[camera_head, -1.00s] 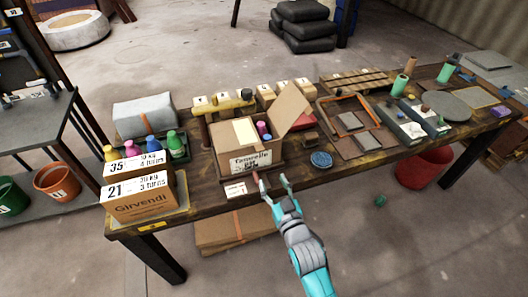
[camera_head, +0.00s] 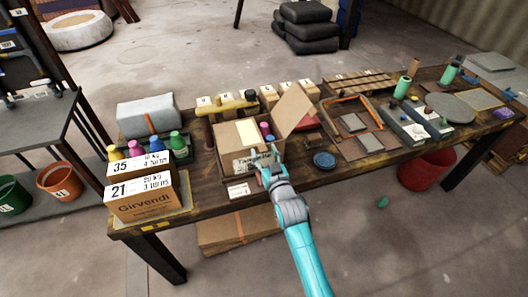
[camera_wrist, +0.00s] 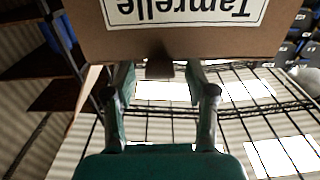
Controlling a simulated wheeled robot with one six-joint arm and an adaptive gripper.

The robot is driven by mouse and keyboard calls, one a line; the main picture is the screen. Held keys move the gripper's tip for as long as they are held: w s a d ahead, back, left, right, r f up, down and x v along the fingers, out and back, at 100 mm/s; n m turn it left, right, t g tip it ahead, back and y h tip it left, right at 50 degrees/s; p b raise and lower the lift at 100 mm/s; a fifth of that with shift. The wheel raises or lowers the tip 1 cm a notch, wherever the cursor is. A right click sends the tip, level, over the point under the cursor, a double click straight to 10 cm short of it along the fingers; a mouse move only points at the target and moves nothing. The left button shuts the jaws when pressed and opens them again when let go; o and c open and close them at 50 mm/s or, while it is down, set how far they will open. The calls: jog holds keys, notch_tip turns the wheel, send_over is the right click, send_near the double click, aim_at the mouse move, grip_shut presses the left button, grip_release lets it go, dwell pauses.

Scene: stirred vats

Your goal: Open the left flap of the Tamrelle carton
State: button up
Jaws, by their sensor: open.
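The Tamrelle carton (camera_head: 236,165) stands on the workbench, its labelled front facing me. Its right flap (camera_head: 293,108) is raised and leans outward. Its left flap (camera_head: 226,136) looks folded in over the left of the opening, with a pale patch (camera_head: 247,131) beside it. Coloured bottle tops (camera_head: 266,130) show inside on the right. My gripper (camera_head: 268,164) is open at the front right of the carton and covers part of the label. In the wrist view the carton's wall (camera_wrist: 190,42) shows its label upside down, just beyond my open fingers (camera_wrist: 162,92). A small brown tab (camera_wrist: 160,68) shows between them; I cannot tell what it belongs to.
Girvendi boxes (camera_head: 145,204) stand to the left, with coloured bottles behind them. A yellow tool (camera_head: 228,106) lies behind the carton. A white card (camera_head: 238,190) is at the bench's front edge.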

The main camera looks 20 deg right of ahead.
jog(key=shift+w, duration=0.35)
jog(key=shift+c, duration=0.2)
grip_shut()
